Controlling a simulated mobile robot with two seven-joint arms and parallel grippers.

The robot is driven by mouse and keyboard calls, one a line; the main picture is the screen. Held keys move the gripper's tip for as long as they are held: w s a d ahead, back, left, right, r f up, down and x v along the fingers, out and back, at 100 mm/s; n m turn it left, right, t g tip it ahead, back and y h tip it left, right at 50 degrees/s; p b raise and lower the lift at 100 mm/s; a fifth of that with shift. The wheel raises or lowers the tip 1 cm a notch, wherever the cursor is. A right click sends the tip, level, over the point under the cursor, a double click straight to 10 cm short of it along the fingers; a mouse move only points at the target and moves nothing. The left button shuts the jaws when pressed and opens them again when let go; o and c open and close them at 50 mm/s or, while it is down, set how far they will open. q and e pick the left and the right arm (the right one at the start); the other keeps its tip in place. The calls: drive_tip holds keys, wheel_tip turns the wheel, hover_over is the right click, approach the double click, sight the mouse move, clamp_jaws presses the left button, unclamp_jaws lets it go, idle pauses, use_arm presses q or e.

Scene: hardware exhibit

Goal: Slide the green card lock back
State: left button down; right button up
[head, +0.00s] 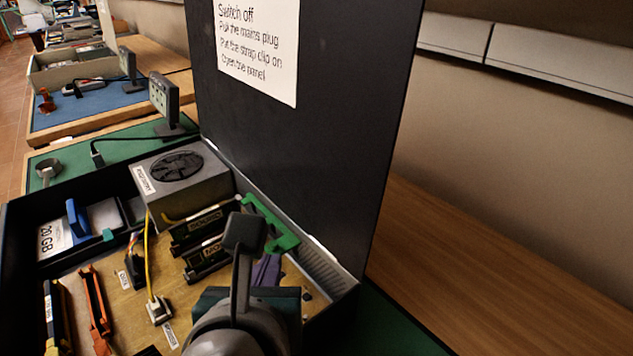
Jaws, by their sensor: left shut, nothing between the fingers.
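The green card lock (282,236) is a green strip along the back right side of the open case (345,284), beside the black panel. My left gripper (245,233) comes up from the bottom middle of the head view, its dark fingertips close together with nothing held. The fingertips appear just left of the lock and in front of it in the picture; I cannot tell whether they touch it. My wrist and fingers hide part of the board below the lock. A purple part (267,270) shows just behind the fingers. My right gripper is not in view.
The upright black panel (310,120) with a white instruction sheet (257,45) rises behind the lock. A grey fan box (181,180), black card slots (203,228) and a yellow cable (147,255) lie to the left. The wooden surface (480,265) at right is bare.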

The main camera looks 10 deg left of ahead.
use_arm(q)
drive_tip(key=shift+w+a, duration=0.15)
drive_tip(key=shift+w, duration=0.45)
drive_tip(key=shift+w+a+r+p, duration=0.15)
drive_tip(key=shift+w+a+p, duration=0.1)
drive_tip(key=shift+p, duration=0.1)
drive_tip(key=shift+w+a+p, duration=0.45)
drive_tip(key=shift+w+a, duration=0.1)
drive_tip(key=shift+a, duration=0.35)
